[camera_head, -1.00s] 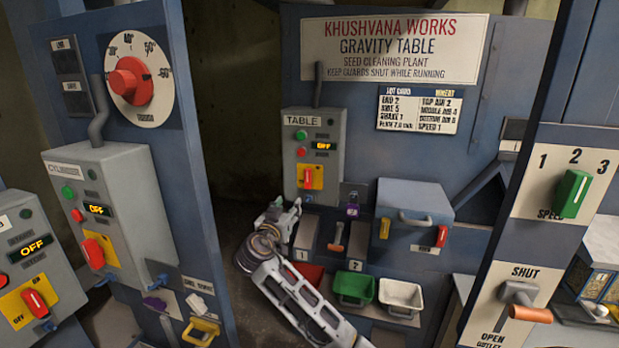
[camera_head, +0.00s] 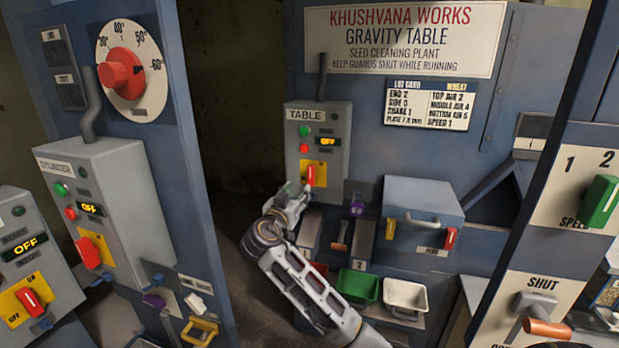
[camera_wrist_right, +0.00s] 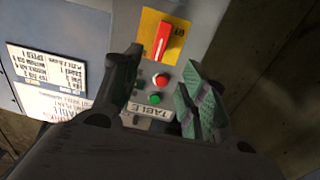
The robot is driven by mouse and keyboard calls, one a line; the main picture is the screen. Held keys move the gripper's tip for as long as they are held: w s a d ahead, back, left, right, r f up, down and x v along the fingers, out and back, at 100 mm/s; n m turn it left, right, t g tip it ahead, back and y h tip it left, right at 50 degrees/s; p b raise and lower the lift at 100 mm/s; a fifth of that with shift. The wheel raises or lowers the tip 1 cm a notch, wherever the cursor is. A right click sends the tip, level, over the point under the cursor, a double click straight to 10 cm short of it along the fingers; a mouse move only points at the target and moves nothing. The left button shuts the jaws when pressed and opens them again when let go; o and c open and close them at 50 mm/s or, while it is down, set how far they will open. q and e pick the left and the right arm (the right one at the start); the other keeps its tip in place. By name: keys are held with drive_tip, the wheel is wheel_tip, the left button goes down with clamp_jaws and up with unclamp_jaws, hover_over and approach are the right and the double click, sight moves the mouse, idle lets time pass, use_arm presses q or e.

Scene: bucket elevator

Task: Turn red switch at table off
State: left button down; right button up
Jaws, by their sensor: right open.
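The red switch (camera_head: 310,174) sits on a yellow plate (camera_head: 320,168) low on the grey TABLE control box (camera_head: 316,150). My right gripper (camera_head: 300,192) is just below and left of the switch in the head view. In the right wrist view, the red switch (camera_wrist_right: 163,40) shows beyond and between the fingertips of the open right gripper (camera_wrist_right: 160,75). No contact with the switch is visible. My left gripper is not in view.
The CYLINDER box (camera_head: 110,200) with its own red switch stands at left. A grey lidded box (camera_head: 423,208) is right of the TABLE box. Green (camera_head: 357,287) and white (camera_head: 405,296) bins sit below. Speed (camera_head: 600,202) and outlet (camera_head: 545,327) levers stand at right.

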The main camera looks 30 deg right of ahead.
sight(310, 175)
drive_tip(key=p+x, duration=0.3)
drive_tip(key=x, duration=0.8)
drive_tip(key=shift+w+d+r, duration=0.1)
drive_tip(key=shift+w+d, duration=0.05)
drive_tip(key=shift+w, duration=0.05)
drive_tip(key=shift+x, duration=0.85)
drive_tip(key=shift+c, duration=0.4)
clamp_jaws()
